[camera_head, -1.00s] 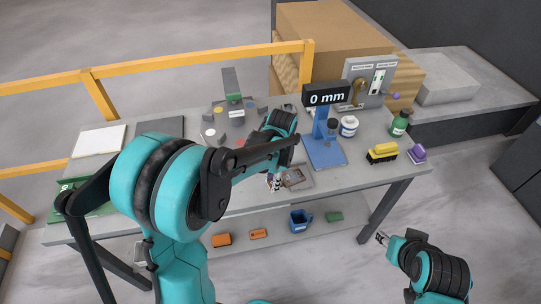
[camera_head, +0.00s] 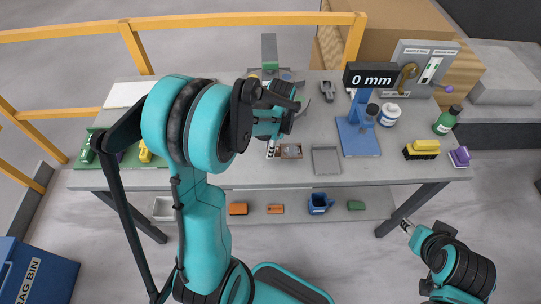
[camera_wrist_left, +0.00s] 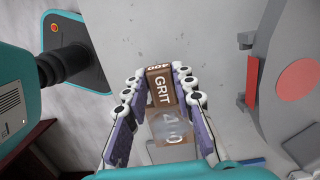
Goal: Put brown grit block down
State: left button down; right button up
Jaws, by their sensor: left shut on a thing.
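The brown grit block (camera_wrist_left: 160,88) shows in the left wrist view, with "GRIT" and "400" in white on it. My left gripper (camera_wrist_left: 158,95) is shut on it, with one purple finger pad on each side. Below the block, a pale see-through area and a brown patch show between the fingers; I cannot tell what they are. In the head view my left gripper (camera_head: 271,148) is over the front part of the bench, partly hidden by its arm. I cannot make out the held block there. My right gripper (camera_head: 407,226) is off the bench's front right, too small to read.
On the grey bench (camera_head: 230,178), a small brown-topped item (camera_head: 290,151) lies beside my left gripper, and an empty grey tray (camera_head: 326,160) is right of it. A blue stand (camera_head: 358,138) reading "0 mm" and a yellow-and-black brush (camera_head: 421,150) are further right.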

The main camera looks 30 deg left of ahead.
pick_arm(q)
jog(key=shift+f+b, duration=0.7)
jog(key=shift+f, duration=1.25)
jog(key=shift+f, duration=0.2)
jog(key=c, duration=1.3)
grip_release()
jog(key=shift+o, duration=0.2)
jog(key=shift+r, duration=0.15)
